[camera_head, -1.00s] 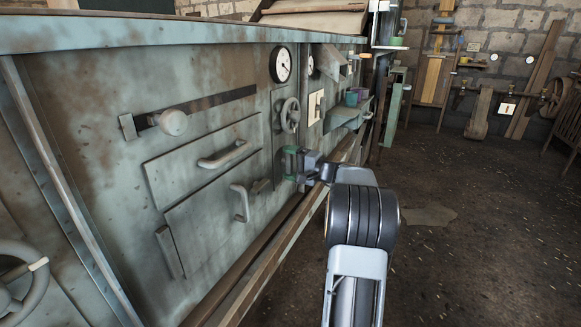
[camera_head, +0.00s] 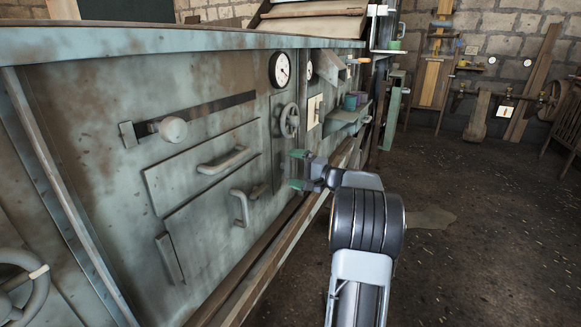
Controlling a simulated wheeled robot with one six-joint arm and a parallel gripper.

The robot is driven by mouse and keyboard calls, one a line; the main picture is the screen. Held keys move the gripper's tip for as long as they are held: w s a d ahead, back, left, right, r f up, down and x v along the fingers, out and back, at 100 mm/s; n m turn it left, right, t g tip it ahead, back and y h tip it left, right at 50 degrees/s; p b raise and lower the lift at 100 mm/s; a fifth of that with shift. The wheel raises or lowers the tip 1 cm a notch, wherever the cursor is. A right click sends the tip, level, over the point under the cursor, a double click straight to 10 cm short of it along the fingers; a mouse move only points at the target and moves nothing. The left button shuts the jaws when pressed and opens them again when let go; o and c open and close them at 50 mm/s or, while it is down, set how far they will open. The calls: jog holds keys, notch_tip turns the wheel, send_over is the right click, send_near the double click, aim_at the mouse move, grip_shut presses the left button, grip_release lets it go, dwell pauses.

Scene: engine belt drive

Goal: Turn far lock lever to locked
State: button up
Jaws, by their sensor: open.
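The grey machine front (camera_head: 90,130) runs along the left. Its lower door panel (camera_head: 205,225) carries a curved handle (camera_head: 240,207). A short dark lever (camera_head: 258,190) sits at that door's far edge, close to level and slightly tilted; I take it for the far lock lever. A long flat lever (camera_head: 168,257) at the near edge stands almost upright. My gripper (camera_head: 297,169) is open and empty, with green fingertips one above the other. It is right of the short lever, apart from it in the picture; the exact gap is hard to tell.
Above are an upper door handle (camera_head: 222,160), a slot lever with a round knob (camera_head: 172,129), a handwheel (camera_head: 289,117) and a gauge (camera_head: 280,69). A shelf (camera_head: 348,118) with cups juts out beyond my gripper. The floor (camera_head: 470,230) at right is mostly clear.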

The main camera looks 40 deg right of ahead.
jog(key=p+v, duration=0.3)
jog(key=v, duration=0.8)
jog(key=shift+s+d, duration=0.15)
jog(key=shift+s, duration=0.15)
